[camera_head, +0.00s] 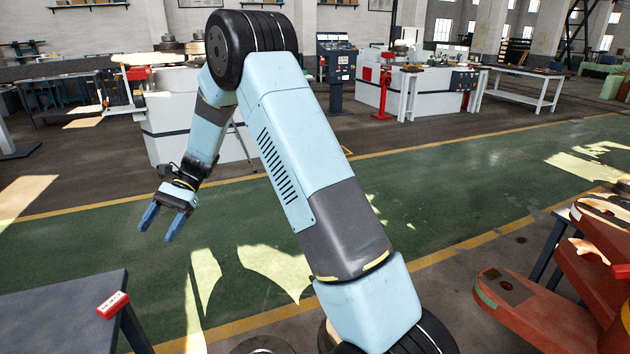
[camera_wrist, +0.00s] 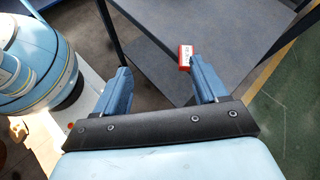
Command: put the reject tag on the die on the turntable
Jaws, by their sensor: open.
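The reject tag (camera_head: 113,304), a small red block with a white lettered label, lies near the right edge of a dark table (camera_head: 50,312) at the lower left. My gripper (camera_head: 160,224) is open and empty, in the air above and beyond that table, apart from the tag. In the wrist view the tag (camera_wrist: 185,57) shows just beside the tip of the right finger, partly covered by it. Stacked orange-red plates (camera_head: 545,305) stand at the right edge of the head view; I cannot tell whether they are the turntable, and no die is clearly identifiable.
A green floor lane (camera_head: 450,190) with yellow borders lies open beyond the table. A dark-topped bench (camera_head: 560,240) stands beside the orange-red plates. White machines (camera_head: 425,90) and a control console (camera_head: 336,70) stand at the back. My arm crosses the middle of the head view.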

